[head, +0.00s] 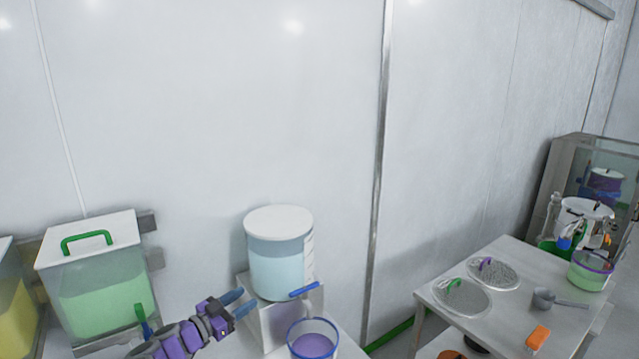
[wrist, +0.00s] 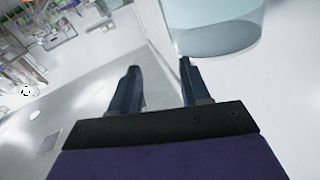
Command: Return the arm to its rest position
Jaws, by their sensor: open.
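My gripper (head: 238,302) is at the lower middle of the head view, at the end of my purple and grey arm. Its two blue fingers are apart with nothing between them. In the wrist view the open fingers (wrist: 160,88) point away over the pale floor. The gripper is just left of a white-lidded tank of pale blue liquid (head: 280,262). The tank's lower part also shows at the top right of the wrist view (wrist: 218,30). I cannot tell whether the gripper touches the tank's stand.
A jug of purple contents (head: 313,342) stands below the tank's blue tap (head: 305,289). A green-filled tank (head: 95,290) stands to the left. A table (head: 520,262) at right holds two mesh discs, a scoop (head: 545,298) and an orange block (head: 538,337). The wall is close behind.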

